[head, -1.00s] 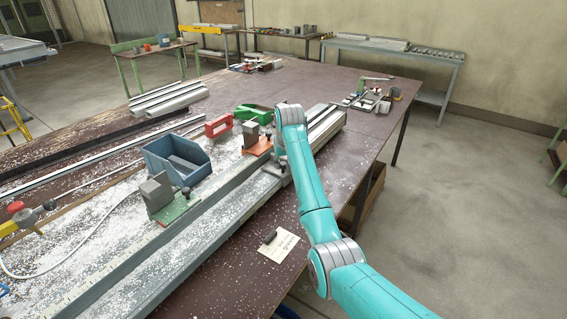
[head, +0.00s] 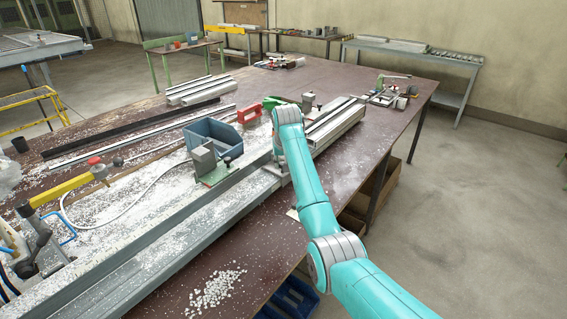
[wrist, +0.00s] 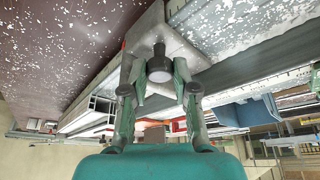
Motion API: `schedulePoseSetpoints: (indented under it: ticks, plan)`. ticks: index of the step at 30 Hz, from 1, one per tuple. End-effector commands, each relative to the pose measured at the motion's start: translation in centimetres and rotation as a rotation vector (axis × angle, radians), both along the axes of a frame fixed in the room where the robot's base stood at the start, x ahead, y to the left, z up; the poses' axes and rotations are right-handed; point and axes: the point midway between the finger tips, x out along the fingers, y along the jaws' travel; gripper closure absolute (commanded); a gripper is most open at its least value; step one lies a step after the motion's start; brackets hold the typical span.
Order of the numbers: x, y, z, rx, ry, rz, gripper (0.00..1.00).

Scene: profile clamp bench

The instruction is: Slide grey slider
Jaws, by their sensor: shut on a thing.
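The grey slider (wrist: 192,48) is a grey plate with a dark post and a pale round knob, seen close up in the wrist view. It sits at the edge of the long rail (head: 215,207). My gripper (wrist: 160,78) is shut on the slider's post, one finger on each side. In the head view my arm hides most of the gripper, and only a bit of the slider (head: 284,177) shows below it. A grey block (head: 204,160) on a green plate stands farther left along the rail. Another grey block (head: 308,102) shows behind my arm.
A blue bin (head: 213,134) and a red handle-shaped part (head: 249,113) stand behind the rail. White chips lie on the bench (head: 330,75), with a pile (head: 213,289) at its front. A yellow-handled tool (head: 60,190) is at left. Open floor lies right.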

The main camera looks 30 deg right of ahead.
Motion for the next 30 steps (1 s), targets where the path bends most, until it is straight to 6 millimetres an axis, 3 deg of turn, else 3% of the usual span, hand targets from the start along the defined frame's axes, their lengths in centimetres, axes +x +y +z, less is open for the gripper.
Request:
schedulePoseSetpoints:
  ticks: [11, 12, 13, 23, 30]
  plan:
    - [0.0, -0.1, 0.0, 0.000, 0.000, -0.001, 1.00]
    - [0.0, -0.1, 0.0, 0.000, 0.000, -0.001, 0.69]
    - [0.0, -0.1, 0.0, -0.001, 0.000, 0.000, 0.62]
    - [-0.1, -0.1, 0.1, -0.001, 0.000, 0.000, 0.62]
    - [-0.9, 0.4, 2.6, -0.003, -0.003, 0.000, 0.62]
